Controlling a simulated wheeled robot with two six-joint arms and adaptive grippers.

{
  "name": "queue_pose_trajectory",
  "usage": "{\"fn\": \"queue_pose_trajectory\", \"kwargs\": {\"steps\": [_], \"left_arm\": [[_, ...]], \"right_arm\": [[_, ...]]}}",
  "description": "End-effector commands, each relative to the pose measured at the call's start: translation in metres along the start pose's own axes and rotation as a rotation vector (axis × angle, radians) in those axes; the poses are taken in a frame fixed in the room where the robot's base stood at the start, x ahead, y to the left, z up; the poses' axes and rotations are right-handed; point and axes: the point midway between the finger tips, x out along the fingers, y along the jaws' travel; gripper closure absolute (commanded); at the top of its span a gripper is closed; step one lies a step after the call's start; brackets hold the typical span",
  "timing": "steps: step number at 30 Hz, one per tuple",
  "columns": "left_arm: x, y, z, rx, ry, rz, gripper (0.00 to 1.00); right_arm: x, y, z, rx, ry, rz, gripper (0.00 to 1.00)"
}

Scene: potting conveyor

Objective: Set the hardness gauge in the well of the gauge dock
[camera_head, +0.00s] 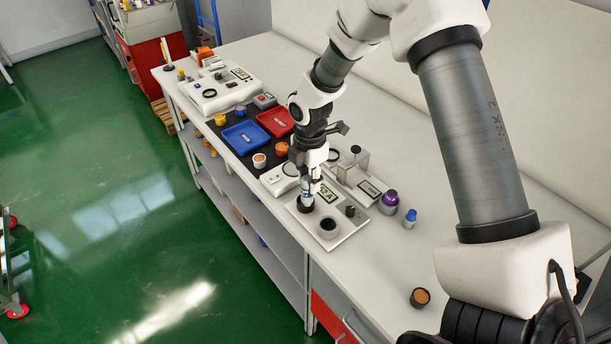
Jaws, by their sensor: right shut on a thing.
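The gauge dock (338,238) is a pale flat plate on the bench, with a printed label, a short round cup with a dark opening (328,227) and a small dark knob (350,211). My right gripper (311,180) points down over the dock's left part. It is shut on the hardness gauge (307,196), a small upright whitish-blue body with a black lower end. The gripper hides part of the gauge. The gauge's black end is left of and behind the cup; I cannot tell whether it touches the plate. My left gripper is not in view.
Behind the dock stand a clamp-like device (352,163), a purple-topped jar (389,201) and a blue-capped bottle (410,217). Blue (245,137) and red (275,121) trays lie farther left. An orange-topped pot (420,297) is at the front right. Bench between is clear.

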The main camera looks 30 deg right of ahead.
Motion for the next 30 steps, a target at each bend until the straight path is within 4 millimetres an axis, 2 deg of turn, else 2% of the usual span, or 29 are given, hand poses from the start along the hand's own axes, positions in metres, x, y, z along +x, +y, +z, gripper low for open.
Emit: {"fn": "queue_pose_trajectory", "kwargs": {"steps": [2, 5, 12, 22, 23, 24, 25, 30], "left_arm": [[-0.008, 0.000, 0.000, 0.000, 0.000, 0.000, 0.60], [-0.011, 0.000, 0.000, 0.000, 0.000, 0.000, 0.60], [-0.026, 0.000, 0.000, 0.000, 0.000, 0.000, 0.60], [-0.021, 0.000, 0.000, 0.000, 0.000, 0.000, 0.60], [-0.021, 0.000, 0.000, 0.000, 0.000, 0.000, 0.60], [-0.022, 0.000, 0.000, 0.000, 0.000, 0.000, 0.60], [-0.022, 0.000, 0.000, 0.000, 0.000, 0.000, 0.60], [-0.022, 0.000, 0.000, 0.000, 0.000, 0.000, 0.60]], "right_arm": [[-0.001, 0.014, 0.007, 0.003, -0.001, 0.000, 1.00], [0.002, 0.022, 0.011, 0.001, 0.000, -0.002, 1.00], [0.035, 0.023, 0.011, 0.000, 0.001, -0.002, 1.00], [0.042, 0.023, 0.011, 0.001, 0.001, 0.000, 1.00], [0.042, 0.023, 0.011, 0.001, 0.001, 0.000, 0.65], [0.041, 0.023, 0.011, 0.001, 0.001, 0.000, 0.51], [0.041, 0.023, 0.011, 0.001, 0.001, 0.000, 0.43], [0.041, 0.023, 0.011, 0.001, 0.001, -0.001, 0.43]]}}
